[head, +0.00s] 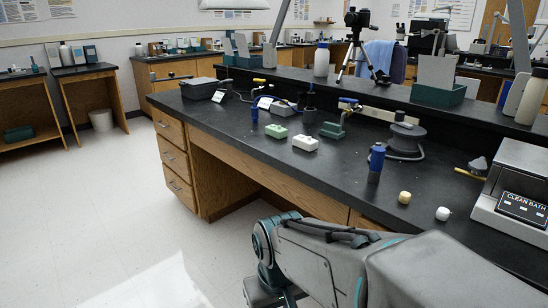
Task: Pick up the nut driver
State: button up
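I cannot pick out the nut driver for certain. A thin yellowish tool (469,174) lies on the black bench top near the clean bath, beside a small dark grey piece; it is too small to name. A small blue upright piece (255,114) stands near the bench's front edge at left. A dark blue upright piece (309,103) stands further back; its kind is unclear. My arm's grey and teal links fill the bottom right, in front of the bench. My gripper is not in view.
The black bench (230,119) holds a blue-topped dark cylinder (376,162), green (276,131) and white (305,143) blocks, two small pale pieces and a grey round device (408,136). The clean bath (520,200) stands at right. The floor at left is clear.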

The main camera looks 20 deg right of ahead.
aim_at(378, 154)
jog(key=u, duration=0.9)
jog(key=i, duration=1.65)
jog(key=z, duration=3.75)
